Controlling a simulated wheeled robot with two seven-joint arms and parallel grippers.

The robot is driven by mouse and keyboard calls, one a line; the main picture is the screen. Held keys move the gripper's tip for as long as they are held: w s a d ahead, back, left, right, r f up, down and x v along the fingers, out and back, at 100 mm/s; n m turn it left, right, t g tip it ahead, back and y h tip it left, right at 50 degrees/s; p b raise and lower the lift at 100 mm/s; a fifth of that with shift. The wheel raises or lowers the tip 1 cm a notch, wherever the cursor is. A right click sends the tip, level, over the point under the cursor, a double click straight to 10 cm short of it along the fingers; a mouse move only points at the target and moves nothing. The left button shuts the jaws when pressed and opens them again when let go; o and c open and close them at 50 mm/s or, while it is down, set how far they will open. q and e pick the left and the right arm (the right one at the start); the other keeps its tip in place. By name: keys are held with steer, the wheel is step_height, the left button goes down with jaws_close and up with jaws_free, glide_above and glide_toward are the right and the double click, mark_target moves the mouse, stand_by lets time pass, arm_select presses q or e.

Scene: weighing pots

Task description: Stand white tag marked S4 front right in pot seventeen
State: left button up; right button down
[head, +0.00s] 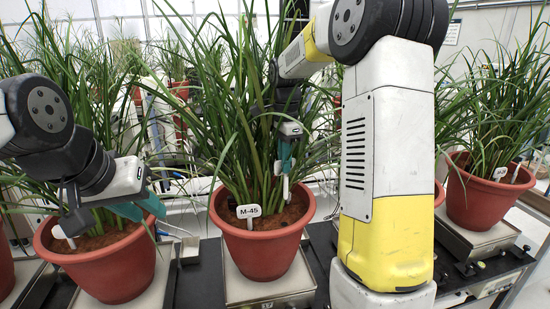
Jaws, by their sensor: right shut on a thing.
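A terracotta pot (262,250) with tall grassy leaves stands in the middle. A white tag marked M-45 (249,211) stands at the front of its soil. My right gripper (285,170), with teal fingers, points down among the leaves over the right part of this pot. It is shut on a narrow white tag (286,188), seen nearly edge-on close above the soil; its marking is not readable. I cannot tell whether its tip touches the soil. My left gripper (142,207) is over the left pot (110,273); its finger gap is unclear.
The middle pot stands on a pale scale plate (262,290). A white tag (62,232) shows at the left pot's rim. Another potted plant (480,205) with white tags stands at the right. My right arm hides the space between. Leaves crowd around both grippers.

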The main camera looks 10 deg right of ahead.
mark_target(286, 180)
step_height(286, 180, down, 9)
stand_by(0.8)
steer(key=shift+a, duration=0.1)
stand_by(0.4)
steer(key=shift+f, duration=2.45)
steer(key=c, duration=1.5)
jaws_free()
step_height(286, 180, up, 8)
steer(key=shift+f, duration=0.1)
